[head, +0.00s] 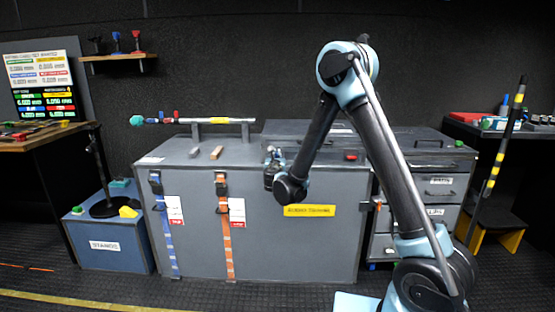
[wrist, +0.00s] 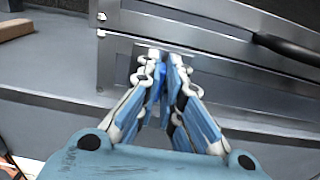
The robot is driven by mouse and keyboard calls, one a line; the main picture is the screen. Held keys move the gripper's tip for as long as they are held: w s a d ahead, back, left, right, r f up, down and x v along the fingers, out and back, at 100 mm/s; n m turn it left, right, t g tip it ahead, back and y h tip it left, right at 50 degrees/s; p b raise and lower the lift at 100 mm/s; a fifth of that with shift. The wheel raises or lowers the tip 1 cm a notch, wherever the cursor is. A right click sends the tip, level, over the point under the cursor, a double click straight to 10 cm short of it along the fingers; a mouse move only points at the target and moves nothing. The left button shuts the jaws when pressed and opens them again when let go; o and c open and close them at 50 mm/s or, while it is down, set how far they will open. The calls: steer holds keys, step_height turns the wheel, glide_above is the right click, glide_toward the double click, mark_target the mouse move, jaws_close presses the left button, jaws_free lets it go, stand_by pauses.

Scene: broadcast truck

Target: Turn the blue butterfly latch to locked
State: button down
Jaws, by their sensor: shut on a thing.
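My gripper (wrist: 160,62) is shut on a small blue piece, seemingly the blue butterfly latch (wrist: 162,78), at a metal plate on the grey case. Only a sliver of the latch shows between the fingers, so its turn angle cannot be told. In the head view my gripper (head: 273,168) is at the case's upper front edge, right of the orange strap, and the latch is hidden there. The large grey case (head: 290,250) stands closed in the middle, with a yellow label (head: 309,211) on its front.
A blue strap (head: 169,230) and an orange strap (head: 225,225) with red-white tags hang on the case front at left. A rail with a coloured rod (head: 218,121) stands on top. A blue box (head: 105,245) is at left, and a drawer cabinet (head: 440,183) is at right.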

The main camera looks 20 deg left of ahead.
steer(key=shift+w, duration=0.15)
steer(key=shift+w+d+f+m, duration=0.1)
steer(key=shift+d+f+m, duration=0.1)
steer(key=shift+m, duration=2.75)
steer(key=shift+w+d+f+m, duration=0.1)
steer(key=shift+d+f+m, duration=0.05)
steer(key=shift+m, duration=2.85)
steer(key=shift+w+d+f+m, duration=0.1)
steer(key=shift+d+f+m, duration=0.1)
steer(key=shift+m, duration=2.75)
steer(key=c, duration=1.8)
jaws_free()
steer(key=shift+o, duration=0.2)
steer(key=shift+s, duration=0.15)
